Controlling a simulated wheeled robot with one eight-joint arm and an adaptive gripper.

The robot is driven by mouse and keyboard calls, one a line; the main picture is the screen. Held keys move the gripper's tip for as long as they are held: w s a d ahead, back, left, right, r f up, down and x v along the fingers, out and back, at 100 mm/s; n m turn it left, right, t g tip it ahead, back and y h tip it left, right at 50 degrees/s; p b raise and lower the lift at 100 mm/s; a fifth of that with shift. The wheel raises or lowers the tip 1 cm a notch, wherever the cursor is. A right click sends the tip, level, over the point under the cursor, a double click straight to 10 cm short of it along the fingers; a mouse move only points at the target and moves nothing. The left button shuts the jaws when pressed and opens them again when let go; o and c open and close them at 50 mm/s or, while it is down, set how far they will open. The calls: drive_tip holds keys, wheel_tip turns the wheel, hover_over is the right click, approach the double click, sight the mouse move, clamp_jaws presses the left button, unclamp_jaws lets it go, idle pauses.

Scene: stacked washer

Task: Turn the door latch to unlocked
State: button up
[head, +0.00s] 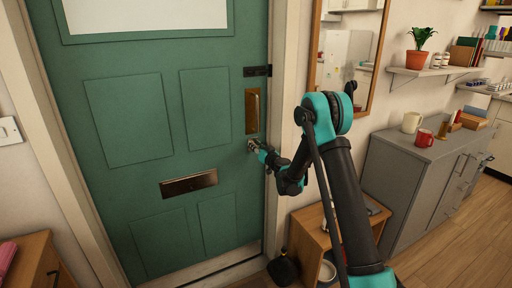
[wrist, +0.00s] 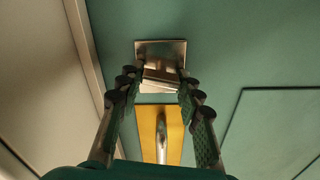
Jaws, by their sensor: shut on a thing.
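The green door (head: 140,120) stands shut in its frame. The door latch, a small metal plate with a turn piece, shows in the wrist view (wrist: 160,50) at the top middle. My gripper (head: 252,146) reaches the door just below the brass handle and hides most of the latch in the head view. In the wrist view its two ridged fingers (wrist: 161,76) come up on either side of the latch's turn piece and are shut on it. The turn piece looks roughly crosswise, slightly tilted; whether it is locked or unlocked I cannot tell.
A brass pull handle (head: 252,110) sits above the latch, with a dark bolt (head: 257,71) higher up. A letter slot (head: 188,183) is lower left. A wooden stand (head: 312,240) and grey cabinet (head: 410,185) stand to the right. A mirror (head: 345,55) hangs beside the door.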

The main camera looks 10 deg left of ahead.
drive_tip(key=m, duration=0.4)
drive_tip(key=shift+d+m, duration=0.1)
drive_tip(key=shift+m, duration=0.2)
drive_tip(key=m, duration=0.3)
drive_tip(key=shift+f+m, duration=0.1)
drive_tip(key=shift+m, duration=0.3)
drive_tip(key=m, duration=0.6)
drive_tip(key=shift+d+f+m, duration=0.1)
drive_tip(key=shift+f+m, duration=0.05)
drive_tip(key=shift+m, duration=0.25)
drive_tip(key=o, duration=1.2)
drive_tip(key=v, duration=1.2)
